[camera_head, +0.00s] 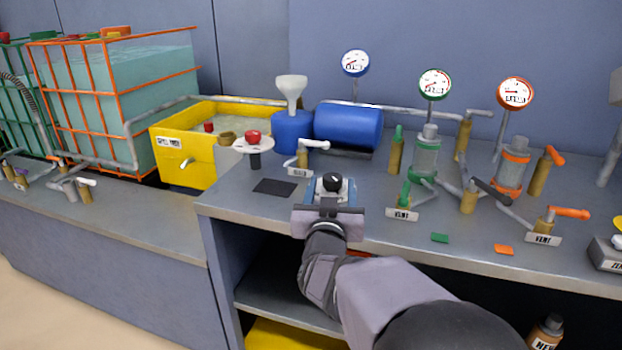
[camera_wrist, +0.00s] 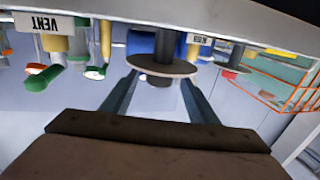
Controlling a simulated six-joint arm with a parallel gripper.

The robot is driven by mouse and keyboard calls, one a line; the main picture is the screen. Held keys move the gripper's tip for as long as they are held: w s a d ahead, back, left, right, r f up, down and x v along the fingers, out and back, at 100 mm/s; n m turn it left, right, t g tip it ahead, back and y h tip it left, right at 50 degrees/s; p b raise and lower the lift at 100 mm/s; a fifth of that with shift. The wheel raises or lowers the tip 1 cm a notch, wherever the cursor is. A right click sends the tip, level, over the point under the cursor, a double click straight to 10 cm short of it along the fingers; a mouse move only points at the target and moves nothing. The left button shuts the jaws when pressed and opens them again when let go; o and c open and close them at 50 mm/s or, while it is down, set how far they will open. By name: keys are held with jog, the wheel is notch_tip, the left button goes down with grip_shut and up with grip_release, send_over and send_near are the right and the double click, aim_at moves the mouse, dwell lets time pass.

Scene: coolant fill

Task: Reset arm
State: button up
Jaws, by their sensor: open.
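My gripper (camera_head: 331,190) is above the front edge of the grey bench (camera_head: 290,215), near the middle of the head view. Its jaws are open. In the wrist view, which is upside down, the two fingers (camera_wrist: 160,100) stand apart on either side of a round disc (camera_wrist: 160,66) on a dark post. I cannot tell whether they touch it. In the head view a black knob (camera_head: 332,181) shows at the jaws; most of what lies under it is hidden by my gripper.
A white disc stand (camera_head: 252,147) with a red cap is to the left. A green vent valve (camera_head: 405,196) and an orange one (camera_head: 545,222) are to the right. Behind are a blue tank (camera_head: 348,124), a yellow bin (camera_head: 182,160) and gauges. A dark pad (camera_head: 273,187) lies left of my gripper.

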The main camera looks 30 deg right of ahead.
aim_at(328, 174)
jog(key=a+r+n+t+y+p, duration=0.1)
jog(key=a+r+n+y+p, duration=0.3)
jog(key=a+r+n+p, duration=0.35)
jog(key=s+a+f+g+y+b, duration=0.25)
jog(key=a+f+g, duration=0.2)
jog(key=f, duration=0.75)
jog(key=s+a+f+g+y+b, duration=0.25)
jog(key=s+a+f, duration=0.2)
jog(key=f, duration=0.75)
jog(key=s+a+f+g+b, duration=0.3)
jog(key=s+f+g, duration=0.75)
jog(key=s, duration=0.55)
notch_tip(328, 174, up, 31)
jog(key=t+p, duration=0.1)
jog(key=p, duration=3.1)
jog(key=shift+s+d+m+y+p, duration=0.3)
jog(key=shift+s+m+y, duration=0.1)
jog(key=shift+m, duration=0.05)
jog(key=shift+t, duration=0.25)
